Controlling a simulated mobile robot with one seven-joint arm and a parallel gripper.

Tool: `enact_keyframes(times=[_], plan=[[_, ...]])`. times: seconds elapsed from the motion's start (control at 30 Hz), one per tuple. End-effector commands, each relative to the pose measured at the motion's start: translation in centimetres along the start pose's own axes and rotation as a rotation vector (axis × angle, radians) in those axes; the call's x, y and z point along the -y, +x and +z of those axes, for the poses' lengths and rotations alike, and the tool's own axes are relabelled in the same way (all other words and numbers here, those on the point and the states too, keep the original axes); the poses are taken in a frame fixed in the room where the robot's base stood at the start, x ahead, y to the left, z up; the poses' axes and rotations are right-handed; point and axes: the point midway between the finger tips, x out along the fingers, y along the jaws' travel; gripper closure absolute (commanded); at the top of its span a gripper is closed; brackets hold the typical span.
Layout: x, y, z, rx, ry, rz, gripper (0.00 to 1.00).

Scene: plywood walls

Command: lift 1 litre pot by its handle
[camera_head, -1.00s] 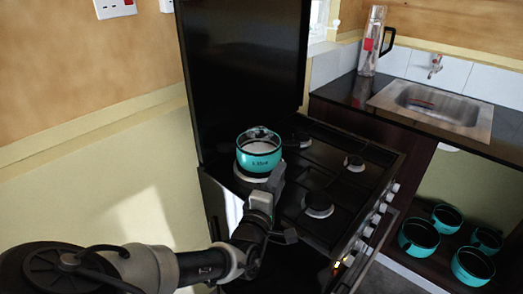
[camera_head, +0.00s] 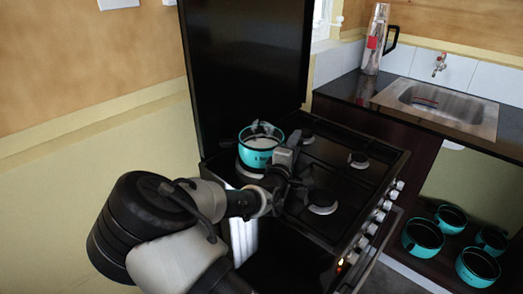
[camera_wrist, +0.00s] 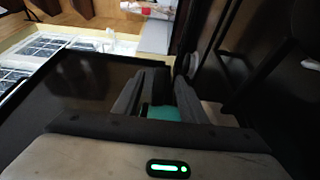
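The teal 1 litre pot (camera_head: 258,158) stands at the back left of the black stove, with a dark part showing over its rim. My gripper (camera_head: 288,150) is close against the pot's right side in the head view and covers part of it. In the wrist view a patch of teal (camera_wrist: 162,113) shows between the two dark fingers (camera_wrist: 166,90). The handle is hidden, so I cannot tell whether the fingers are closed on it.
The stove (camera_head: 345,185) has free burners to the right of the pot, and its raised black lid (camera_head: 245,70) stands behind. A counter with a sink (camera_head: 440,105) and a clear flask (camera_head: 373,40) is at the right. Several teal pots (camera_head: 422,238) sit on the shelf below.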

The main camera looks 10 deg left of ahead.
Motion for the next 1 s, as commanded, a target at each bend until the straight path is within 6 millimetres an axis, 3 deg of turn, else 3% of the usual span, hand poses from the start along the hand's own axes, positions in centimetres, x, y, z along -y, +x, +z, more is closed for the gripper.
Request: enact_keyframes(times=[0.3, 0.53, 1.0], plan=[[-0.02, 0.56, -0.03, -0.001, -0.001, 0.0, 0.63], [-0.02, 0.54, -0.02, 0.0, -0.001, 0.0, 1.0], [-0.02, 0.53, -0.01, 0.0, 0.0, 0.0, 1.0]])
